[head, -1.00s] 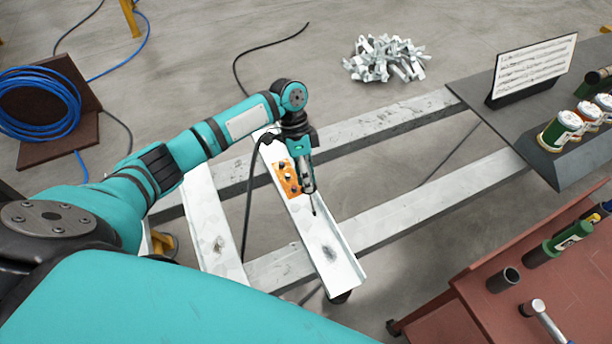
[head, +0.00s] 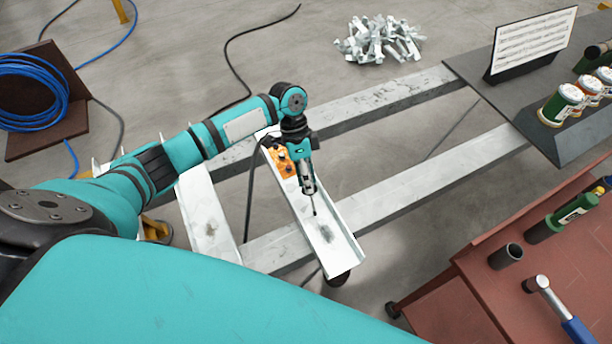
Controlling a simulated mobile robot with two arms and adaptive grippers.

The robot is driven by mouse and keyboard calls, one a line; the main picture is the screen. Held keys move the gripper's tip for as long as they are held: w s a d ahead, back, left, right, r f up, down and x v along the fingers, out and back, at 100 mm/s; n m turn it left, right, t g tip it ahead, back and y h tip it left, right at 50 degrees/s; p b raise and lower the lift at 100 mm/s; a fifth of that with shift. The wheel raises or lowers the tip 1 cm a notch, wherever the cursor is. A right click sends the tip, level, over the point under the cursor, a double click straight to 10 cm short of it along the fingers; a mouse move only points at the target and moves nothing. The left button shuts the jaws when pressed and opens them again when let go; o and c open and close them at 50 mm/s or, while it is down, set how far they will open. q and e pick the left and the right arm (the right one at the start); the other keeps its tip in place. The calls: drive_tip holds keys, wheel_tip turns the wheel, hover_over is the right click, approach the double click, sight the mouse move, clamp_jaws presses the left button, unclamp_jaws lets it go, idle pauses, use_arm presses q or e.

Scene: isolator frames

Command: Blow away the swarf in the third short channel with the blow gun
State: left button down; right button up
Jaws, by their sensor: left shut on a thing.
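My left gripper (head: 299,150) is shut on the blow gun (head: 307,180), a slim grey tool with a thin dark nozzle pointing down. It is over a short pale channel (head: 342,262) lying across two long beams. A dark grey patch of swarf (head: 325,235) lies in this channel near its front end. The nozzle tip appears just behind the patch; whether it touches the channel I cannot tell. Another short channel (head: 222,246) lies to the left with a dark patch (head: 211,230). My arm hides its back part and other channels further left. My right gripper is not in view.
The rear beam (head: 390,108) and front beam (head: 430,185) run rightward to a dark table (head: 480,95). A red-brown bench (head: 450,300) with tools stands front right. A dark hose (head: 249,200) hangs beside the gun.

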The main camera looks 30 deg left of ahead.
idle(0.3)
use_arm(q)
drive_tip(key=shift+f, duration=0.5)
idle(0.4)
drive_tip(key=shift+s+d, duration=0.1)
drive_tip(key=shift+d, duration=0.05)
drive_tip(key=shift+s+d+r+p, duration=0.1)
drive_tip(key=shift+s+d+p, duration=0.35)
drive_tip(key=shift+d+p, duration=0.2)
drive_tip(key=shift+s+d, duration=0.15)
drive_tip(key=shift+s+d+p, duration=0.35)
drive_tip(key=shift+d+p, duration=0.05)
drive_tip(key=shift+p, duration=0.1)
drive_tip(key=shift+s+d+f, duration=0.2)
drive_tip(key=shift+s+d, duration=0.05)
idle(0.3)
drive_tip(key=shift+s+d+p, duration=0.1)
drive_tip(key=shift+s+p, duration=0.05)
drive_tip(key=shift+p, duration=0.2)
